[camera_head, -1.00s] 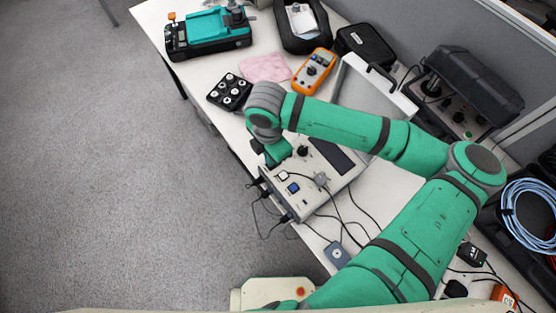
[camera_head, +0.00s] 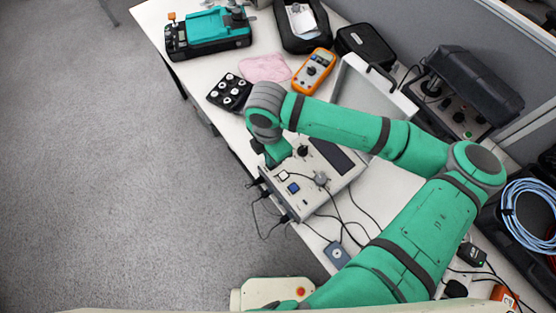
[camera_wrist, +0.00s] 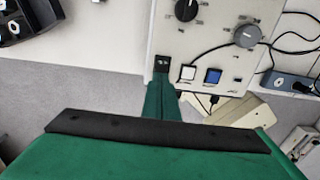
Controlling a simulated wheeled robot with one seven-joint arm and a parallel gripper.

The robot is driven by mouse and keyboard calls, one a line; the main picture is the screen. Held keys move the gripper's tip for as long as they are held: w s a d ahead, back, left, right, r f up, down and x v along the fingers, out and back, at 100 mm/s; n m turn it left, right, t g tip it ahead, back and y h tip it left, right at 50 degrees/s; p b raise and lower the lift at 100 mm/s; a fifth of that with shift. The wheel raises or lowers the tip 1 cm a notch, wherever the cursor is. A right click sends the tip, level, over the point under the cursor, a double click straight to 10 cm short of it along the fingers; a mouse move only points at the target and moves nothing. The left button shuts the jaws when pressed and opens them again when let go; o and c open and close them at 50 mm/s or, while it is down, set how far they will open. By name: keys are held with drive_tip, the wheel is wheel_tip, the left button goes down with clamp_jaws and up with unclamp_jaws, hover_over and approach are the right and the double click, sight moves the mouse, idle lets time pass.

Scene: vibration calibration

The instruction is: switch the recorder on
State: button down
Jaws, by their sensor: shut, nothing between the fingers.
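In the head view my wrist hides the fingertips and the panel's left corner.
Cables run from the recorder's front and top. A black tray with round pieces (camera_head: 229,92), a pink cloth (camera_head: 265,68) and an orange multimeter (camera_head: 313,71) lie beyond it. A small grey-blue box (camera_head: 336,254) lies nearer. Open floor is on the left.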

drive_tip(key=shift+f, duration=0.75)
idle(0.4)
wheel_tip(320, 180, up, 7)
idle(1.0)
idle(0.4)
